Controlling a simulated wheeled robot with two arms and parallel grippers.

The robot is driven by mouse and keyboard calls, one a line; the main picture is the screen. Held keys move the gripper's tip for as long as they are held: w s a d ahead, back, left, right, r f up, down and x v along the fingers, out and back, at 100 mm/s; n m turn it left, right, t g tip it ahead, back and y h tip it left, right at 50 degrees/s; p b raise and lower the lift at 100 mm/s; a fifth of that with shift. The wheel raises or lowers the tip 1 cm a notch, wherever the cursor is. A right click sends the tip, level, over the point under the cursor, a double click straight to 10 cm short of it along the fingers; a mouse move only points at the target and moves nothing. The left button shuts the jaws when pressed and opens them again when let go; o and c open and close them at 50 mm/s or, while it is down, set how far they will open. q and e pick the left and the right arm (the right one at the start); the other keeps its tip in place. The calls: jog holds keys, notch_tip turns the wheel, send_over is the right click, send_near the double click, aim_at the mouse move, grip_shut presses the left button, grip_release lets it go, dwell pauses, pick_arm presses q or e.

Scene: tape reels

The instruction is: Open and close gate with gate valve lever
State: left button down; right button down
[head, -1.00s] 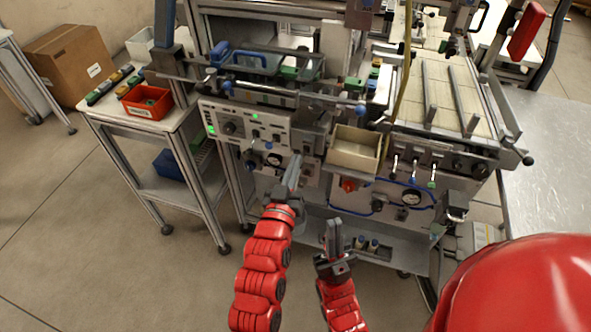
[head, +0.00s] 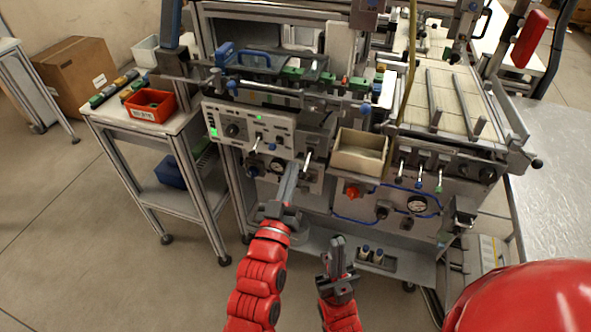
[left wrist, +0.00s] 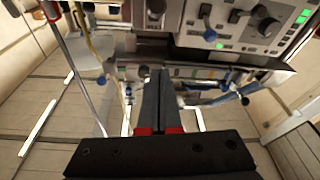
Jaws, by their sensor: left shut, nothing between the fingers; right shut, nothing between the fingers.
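Silver levers stand on the machine's front: one on the control panel (head: 257,142), another silver lever (head: 307,159) to its right, and a row of small levers (head: 420,172) further right. I cannot tell which is the gate valve lever, or pick out the gate for sure. My left gripper (head: 290,168) is shut and empty in front of the panel's lower edge, just left of and below the second silver lever. Its shut fingers (left wrist: 158,76) also show in the left wrist view, with no lever between them. My right gripper (head: 338,242) is shut and empty, low before the bottom shelf.
An open beige bin (head: 360,152) juts out right of the second lever. Blue hoses and a gauge (head: 417,204) lie below it. A side table with a red bin (head: 150,104) stands left. A metal table (head: 555,150) is right.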

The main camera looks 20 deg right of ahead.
pick_arm(q)
jog(key=s+a+f+b, duration=0.1)
jog(key=s+a+f, duration=0.2)
jog(key=s, duration=0.2)
jog(key=shift+f, duration=0.2)
